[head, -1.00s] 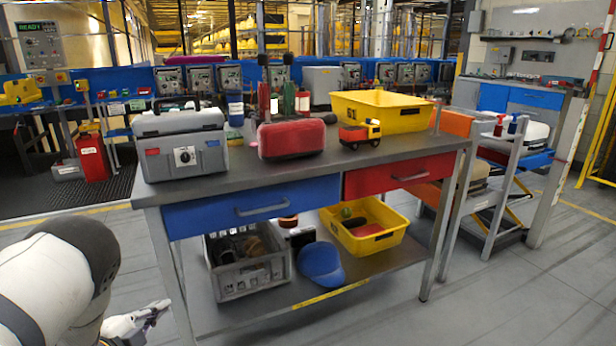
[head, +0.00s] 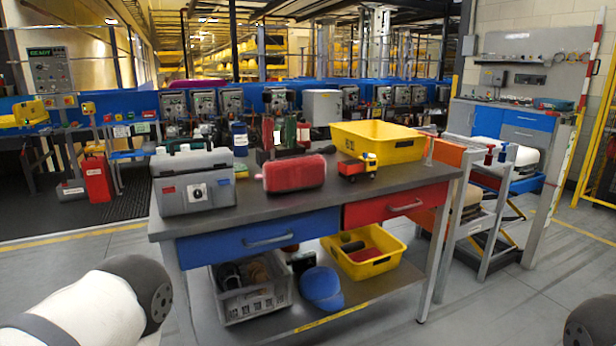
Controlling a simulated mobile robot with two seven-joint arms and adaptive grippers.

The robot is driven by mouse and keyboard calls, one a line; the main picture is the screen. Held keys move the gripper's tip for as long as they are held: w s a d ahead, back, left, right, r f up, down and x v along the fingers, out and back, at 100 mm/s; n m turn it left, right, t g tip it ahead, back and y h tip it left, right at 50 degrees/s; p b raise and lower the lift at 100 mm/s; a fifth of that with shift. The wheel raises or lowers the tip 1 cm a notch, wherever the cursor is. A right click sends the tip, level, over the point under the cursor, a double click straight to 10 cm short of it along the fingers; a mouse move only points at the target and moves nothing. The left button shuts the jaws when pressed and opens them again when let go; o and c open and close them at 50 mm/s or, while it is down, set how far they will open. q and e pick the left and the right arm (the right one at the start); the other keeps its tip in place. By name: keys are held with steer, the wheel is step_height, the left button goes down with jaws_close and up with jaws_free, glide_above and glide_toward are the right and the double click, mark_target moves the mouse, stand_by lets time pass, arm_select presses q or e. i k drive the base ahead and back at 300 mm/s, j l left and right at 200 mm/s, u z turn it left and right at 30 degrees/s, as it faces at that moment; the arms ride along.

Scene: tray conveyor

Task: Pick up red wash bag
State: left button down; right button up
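The red wash bag (head: 294,174) is a rounded red pouch lying on the grey tabletop, near the middle of the workbench (head: 240,221). It stands between the grey toolbox (head: 193,182) and the toy truck (head: 357,167), with a gap on each side. Part of my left arm shows at the lower left, but its gripper is out of the picture. Only a small dark piece of my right arm shows at the lower right corner. Neither gripper is near the bag.
A yellow bin (head: 378,142) stands on the table behind the truck. Bottles and dark holders stand behind the bag. The table's front edge before the bag is clear. Below are a blue drawer (head: 258,236), a red drawer (head: 395,205) and a shelf with a grey crate (head: 250,300).

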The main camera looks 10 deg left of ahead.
mark_target(289, 175)
steer(key=i+j, duration=0.2)
steer(key=j, duration=0.15)
steer(key=i+j+u, duration=0.1)
steer(key=j, duration=0.2)
steer(key=i+j, duration=0.25)
steer(key=i+l+u, duration=0.35)
steer(key=i+l, duration=0.05)
steer(key=l, duration=0.1)
